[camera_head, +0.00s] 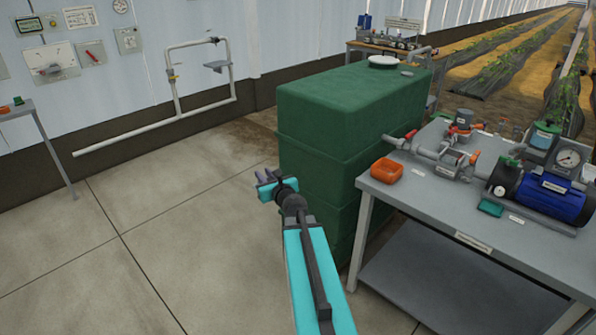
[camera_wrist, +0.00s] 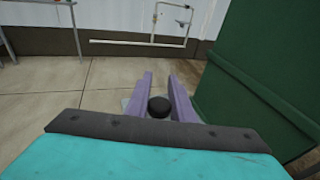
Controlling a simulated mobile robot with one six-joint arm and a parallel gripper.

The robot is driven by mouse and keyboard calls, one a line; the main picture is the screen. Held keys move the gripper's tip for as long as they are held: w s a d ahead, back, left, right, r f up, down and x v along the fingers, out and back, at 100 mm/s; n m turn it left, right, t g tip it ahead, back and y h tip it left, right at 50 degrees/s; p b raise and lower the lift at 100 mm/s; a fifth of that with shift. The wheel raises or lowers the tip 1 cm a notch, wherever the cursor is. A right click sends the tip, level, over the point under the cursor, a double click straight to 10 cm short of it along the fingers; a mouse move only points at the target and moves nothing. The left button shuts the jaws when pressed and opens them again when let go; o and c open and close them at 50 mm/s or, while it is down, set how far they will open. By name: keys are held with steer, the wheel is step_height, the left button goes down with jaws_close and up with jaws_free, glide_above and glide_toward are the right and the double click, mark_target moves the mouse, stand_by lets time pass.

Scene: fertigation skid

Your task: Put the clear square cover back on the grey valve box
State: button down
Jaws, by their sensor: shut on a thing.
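My gripper (camera_head: 266,175) is held out over the concrete floor, left of the green tank, in the head view. In the wrist view its two purple fingers (camera_wrist: 160,98) are closed around a round black knob (camera_wrist: 159,105). A faint pale edge shows beside the fingers, which fits the clear square cover (camera_wrist: 126,103) under the knob; most of it is hidden or too see-through to make out. I cannot pick out the grey valve box for certain in either view.
A tall green tank (camera_head: 345,100) stands close to the right of my gripper. White pipework (camera_head: 180,116) runs along the wall. The floor (camera_head: 150,230) at left is clear.

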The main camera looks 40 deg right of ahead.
steer(key=w+a+n+y, duration=0.2)
steer(key=a+n+y, duration=0.65)
steer(key=a, duration=1.35)
steer(key=s+a+n+g+y, duration=0.2)
steer(key=s+a+g+y, duration=0.1)
steer(key=a, duration=0.5)
steer(key=s+a+n+g+y, duration=0.3)
steer(key=a+y, duration=0.3)
steer(key=a, duration=0.2)
steer(key=shift+s+a+r, duration=0.15)
steer(key=shift+s+r, duration=0.05)
steer(key=shift+s, duration=0.3)
steer(key=shift+a+n, duration=0.1)
steer(key=shift+n, duration=0.15)
